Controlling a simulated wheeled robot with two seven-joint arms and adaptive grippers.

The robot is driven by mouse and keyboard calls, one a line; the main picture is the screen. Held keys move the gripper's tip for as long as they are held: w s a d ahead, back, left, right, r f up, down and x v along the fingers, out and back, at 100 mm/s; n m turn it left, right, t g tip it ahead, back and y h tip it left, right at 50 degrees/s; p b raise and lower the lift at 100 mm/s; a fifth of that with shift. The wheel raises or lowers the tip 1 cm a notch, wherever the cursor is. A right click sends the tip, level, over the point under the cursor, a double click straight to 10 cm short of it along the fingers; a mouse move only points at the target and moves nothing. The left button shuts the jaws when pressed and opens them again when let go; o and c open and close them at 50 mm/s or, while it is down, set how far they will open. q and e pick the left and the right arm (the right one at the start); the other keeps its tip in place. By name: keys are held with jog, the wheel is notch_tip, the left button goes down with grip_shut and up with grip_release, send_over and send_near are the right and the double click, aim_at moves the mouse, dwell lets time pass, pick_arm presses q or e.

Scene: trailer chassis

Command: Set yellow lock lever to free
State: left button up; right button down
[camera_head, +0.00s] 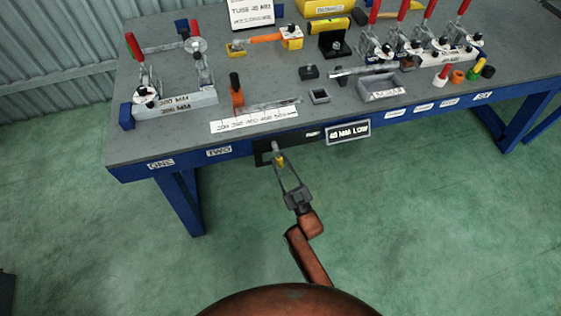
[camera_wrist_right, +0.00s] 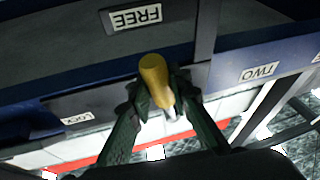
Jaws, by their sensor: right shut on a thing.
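The yellow lock lever (camera_wrist_right: 153,75) shows in the right wrist view as a rounded yellow handle between the fingers of my right gripper (camera_wrist_right: 160,98). In the head view the lever (camera_head: 280,160) is a small yellow spot at the table's front edge. There my right gripper (camera_head: 279,164) reaches up to it from below, its fingers closed around it. In the right wrist view a FREE label (camera_wrist_right: 135,17) is above the lever and a LOCK label (camera_wrist_right: 82,119) is to its lower left. The lever's pivot is hard to make out. My left gripper is not in view.
The grey bench top (camera_head: 165,136) holds red-handled clamps (camera_head: 143,80), an orange tool (camera_head: 266,38) and a grey tray (camera_head: 384,87). The green floor in front is clear.

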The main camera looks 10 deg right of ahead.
jog(key=c, duration=1.7)
grip_release()
jog(key=shift+c, duration=0.2)
jog(key=shift+s+d+f, duration=0.1)
jog(key=shift+s+f, duration=0.05)
jog(key=shift+s, duration=0.1)
jog(key=v, duration=1.1)
jog(key=shift+s, duration=0.2)
jog(key=shift+f, duration=0.1)
